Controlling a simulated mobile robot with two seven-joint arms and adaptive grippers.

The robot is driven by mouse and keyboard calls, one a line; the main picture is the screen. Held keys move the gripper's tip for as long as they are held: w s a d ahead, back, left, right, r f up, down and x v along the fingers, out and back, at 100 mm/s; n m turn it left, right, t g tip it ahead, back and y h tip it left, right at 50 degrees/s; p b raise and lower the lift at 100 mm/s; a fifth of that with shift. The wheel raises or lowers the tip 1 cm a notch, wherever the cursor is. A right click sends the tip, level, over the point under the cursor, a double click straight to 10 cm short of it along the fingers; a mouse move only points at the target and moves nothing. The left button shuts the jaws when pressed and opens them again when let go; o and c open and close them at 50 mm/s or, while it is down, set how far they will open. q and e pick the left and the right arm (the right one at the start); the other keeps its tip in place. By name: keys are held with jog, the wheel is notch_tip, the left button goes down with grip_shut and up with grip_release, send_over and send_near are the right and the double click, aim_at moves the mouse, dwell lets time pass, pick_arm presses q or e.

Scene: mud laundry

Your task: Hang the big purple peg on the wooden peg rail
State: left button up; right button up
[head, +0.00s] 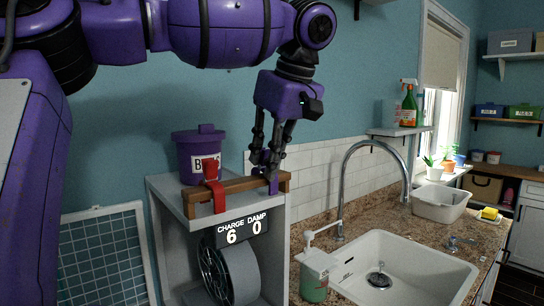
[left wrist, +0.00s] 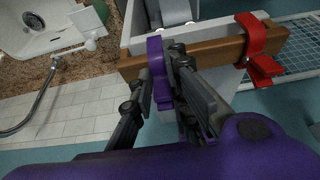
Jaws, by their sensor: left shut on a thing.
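The big purple peg (head: 273,186) is at the right end of the wooden peg rail (head: 240,184) in the head view. My left gripper (head: 266,166) is above the rail, shut on the peg's upper part. I cannot tell whether the peg's weight rests on the rail. A red peg (head: 218,195) hangs over the rail farther left and also shows in the wrist view (left wrist: 250,38). My right gripper is not in view.
The rail sits on a grey cabinet (head: 166,190) with a "CHARGE 6, DAMP 0" display (head: 243,230). A purple lidded bin (head: 190,150) stands behind the rail. A soap bottle (head: 315,272), sink (head: 385,262) and tall faucet (head: 346,190) are to the right.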

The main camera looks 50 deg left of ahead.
pick_arm(q)
jog(key=o, duration=0.9)
jog(key=v, duration=1.2)
